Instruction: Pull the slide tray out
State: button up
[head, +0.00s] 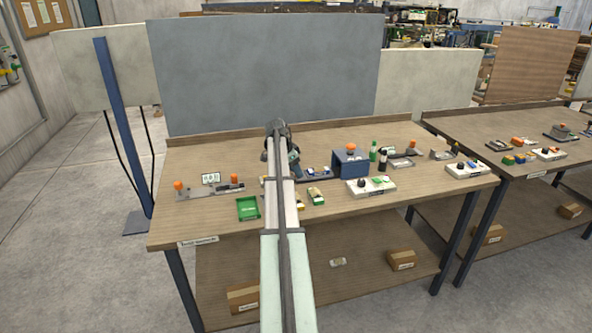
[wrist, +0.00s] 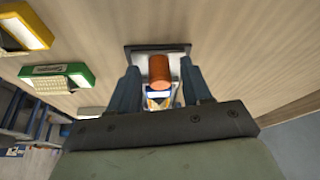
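The slide tray (head: 318,175) is a dark flat plate bearing a small blue-and-white item. It sticks out of the left side of the blue box (head: 351,163) on the middle table. In the wrist view the dark tray end (wrist: 137,52) carries an upright orange knob (wrist: 160,72), with a blue, white and orange printed item (wrist: 158,95) beside it. My gripper (wrist: 160,82) has one blue-grey finger on each side of the knob, with visible gaps, so it looks open. In the head view my arm hides the knob, and my gripper (head: 294,160) is at the tray's left end.
Yellow (wrist: 25,27) and green (wrist: 58,76) blocks lie beside the tray. A green tray (head: 248,208) and a grey fixture (head: 215,191) stand to the left. A white button panel (head: 371,188) stands in front of the box. Table left of the arm is partly clear.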

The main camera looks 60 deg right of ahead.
jog(key=shift+o, duration=0.2)
jog(key=shift+r, duration=0.1)
jog(key=v, duration=1.3)
jog(key=shift+a+r, duration=0.15)
jog(key=shift+r, duration=0.1)
jog(key=shift+w, duration=0.1)
